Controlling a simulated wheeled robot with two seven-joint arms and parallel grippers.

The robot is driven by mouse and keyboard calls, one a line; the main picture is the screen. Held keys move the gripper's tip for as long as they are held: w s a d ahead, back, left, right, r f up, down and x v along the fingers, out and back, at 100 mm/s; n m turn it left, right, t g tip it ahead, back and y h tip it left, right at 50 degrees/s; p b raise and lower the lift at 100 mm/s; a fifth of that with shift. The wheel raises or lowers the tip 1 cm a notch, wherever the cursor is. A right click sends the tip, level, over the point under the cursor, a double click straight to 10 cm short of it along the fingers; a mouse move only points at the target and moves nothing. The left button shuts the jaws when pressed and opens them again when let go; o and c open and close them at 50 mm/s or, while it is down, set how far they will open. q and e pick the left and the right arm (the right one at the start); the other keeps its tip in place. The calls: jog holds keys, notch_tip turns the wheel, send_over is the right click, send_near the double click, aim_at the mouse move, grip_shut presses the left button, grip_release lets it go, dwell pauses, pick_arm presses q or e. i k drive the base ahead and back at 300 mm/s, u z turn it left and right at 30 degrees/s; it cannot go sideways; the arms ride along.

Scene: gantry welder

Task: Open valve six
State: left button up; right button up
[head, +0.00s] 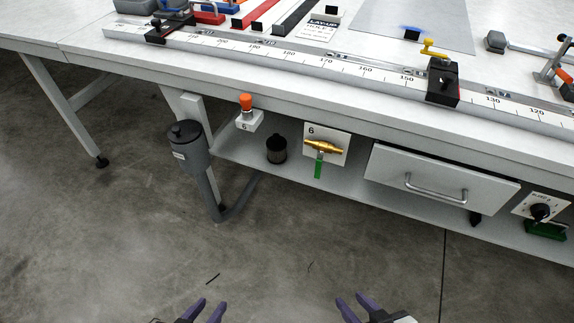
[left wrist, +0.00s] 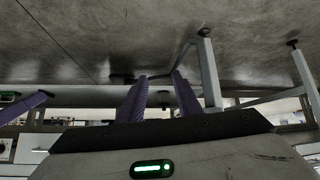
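Valve six (head: 322,146) is a brass valve body on a white plate marked 6, under the front edge of the bench in the head view. Its green lever (head: 319,166) hangs straight down, across the level brass body. My left gripper (head: 208,308) is at the bottom of the head view, below and left of the valve, with its purple fingers apart and empty. The left wrist view shows its fingers (left wrist: 160,95) with a gap between them. My right gripper (head: 356,303) is at the bottom right of centre, open and empty. Both are well away from the valve.
An orange-capped fitting (head: 246,112) labelled 6 and a black cylinder (head: 276,149) are left of the valve. A grey canister (head: 187,146) with a pipe stands further left. A drawer (head: 440,181) is right of the valve. The floor in front is clear.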

aim_at(318, 164)
jog(key=u, duration=1.65)
jog(key=i, duration=1.75)
jog(key=z, duration=3.7)
